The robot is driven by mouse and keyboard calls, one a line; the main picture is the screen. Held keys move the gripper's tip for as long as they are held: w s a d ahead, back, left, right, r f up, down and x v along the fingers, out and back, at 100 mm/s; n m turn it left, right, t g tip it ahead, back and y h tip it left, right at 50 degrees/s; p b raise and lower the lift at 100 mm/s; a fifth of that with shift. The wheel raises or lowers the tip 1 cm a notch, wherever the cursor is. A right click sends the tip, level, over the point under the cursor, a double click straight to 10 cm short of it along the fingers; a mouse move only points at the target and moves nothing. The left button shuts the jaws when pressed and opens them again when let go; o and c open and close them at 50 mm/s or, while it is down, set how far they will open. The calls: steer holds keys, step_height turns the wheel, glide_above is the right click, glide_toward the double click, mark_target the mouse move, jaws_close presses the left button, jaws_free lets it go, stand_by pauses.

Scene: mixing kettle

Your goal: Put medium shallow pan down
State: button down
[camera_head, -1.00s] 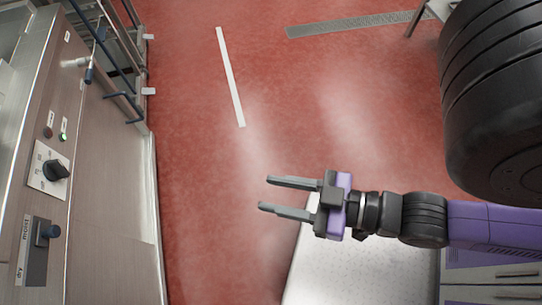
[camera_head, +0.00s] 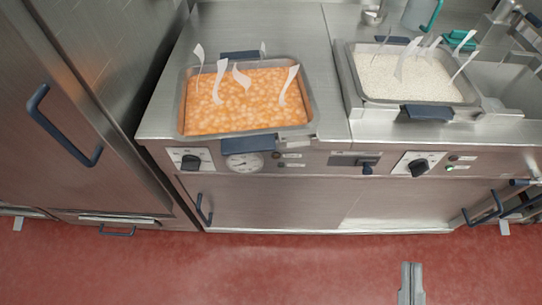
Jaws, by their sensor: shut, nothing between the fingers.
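A shallow metal pan of orange beans (camera_head: 189,108) sits on the steel counter at the left, with dark blue handles at its front and back. A second shallow pan of white grains (camera_head: 366,97) sits on the counter at the right, also with dark blue handles. I cannot tell which one is the medium pan. My gripper (camera_head: 411,270) shows at the bottom right, over the red floor, shut and empty. It is well apart from both pans. The rest of my arm is out of view.
Pale curved strips rise from the food in both pans. The steel counter (camera_head: 335,125) has bare surface between the pans. Knobs and a dial (camera_head: 244,163) line its front. A tall steel cabinet (camera_head: 90,95) stands at the left. The red floor (camera_head: 270,270) in front is clear.

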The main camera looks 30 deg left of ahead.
steer(key=w+a+r+n+g+y+p, duration=0.1)
steer(key=a+r+n+g+y, duration=0.1)
steer(key=a+n+g+y, duration=0.45)
steer(key=w+a+r+n+g+y+p, duration=0.1)
steer(key=w+a+r+n+g+y, duration=0.2)
steer(key=a+n, duration=0.55)
step_height(320, 180, down, 10)
steer(key=s+a+n+g+h, duration=0.2)
steer(key=s+a+n+g, duration=0.1)
steer(key=n+g, duration=0.3)
steer(key=w+x, duration=0.3)
steer(key=x, duration=0.9)
steer(key=shift+d, duration=0.1)
